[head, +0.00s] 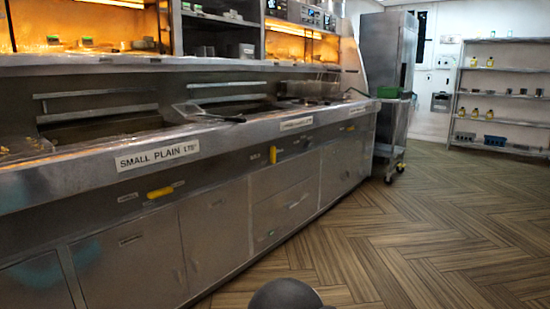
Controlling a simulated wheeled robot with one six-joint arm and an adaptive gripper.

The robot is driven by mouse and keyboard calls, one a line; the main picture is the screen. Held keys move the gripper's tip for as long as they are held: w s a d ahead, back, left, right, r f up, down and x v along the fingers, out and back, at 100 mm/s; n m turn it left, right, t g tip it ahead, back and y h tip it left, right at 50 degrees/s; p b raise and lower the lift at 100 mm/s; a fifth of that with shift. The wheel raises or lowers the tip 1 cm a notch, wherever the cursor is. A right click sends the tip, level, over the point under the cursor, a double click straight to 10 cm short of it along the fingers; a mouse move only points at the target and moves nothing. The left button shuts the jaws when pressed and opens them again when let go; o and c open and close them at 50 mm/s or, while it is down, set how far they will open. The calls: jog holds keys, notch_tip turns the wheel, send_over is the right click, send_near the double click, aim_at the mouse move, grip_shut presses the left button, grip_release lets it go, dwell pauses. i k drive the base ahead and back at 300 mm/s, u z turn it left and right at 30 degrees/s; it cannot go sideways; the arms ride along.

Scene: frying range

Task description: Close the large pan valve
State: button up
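A steel frying range runs along the left of the head view. A second yellow handle (273,155) stands roughly upright farther along, below another label (296,124) too small to read. A third, fainter yellow spot (350,129) shows near the far end. I cannot tell from the labels which handle is the large pan valve. My gripper is not in view; a dark rounded part of my arm shows at the bottom edge.
A wheeled steel rack (390,150) stands past the range's far end. Shelves (500,95) stand at the back right. The wooden floor (430,240) is clear.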

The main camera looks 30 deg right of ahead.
aim_at(273, 154)
jog(key=k, duration=0.6)
jog(key=z, duration=0.6)
jog(key=i, duration=0.75)
jog(key=z, duration=0.75)
jog(key=i, duration=1.1)
jog(key=u, duration=0.45)
jog(key=i, duration=0.75)
jog(key=u, duration=0.35)
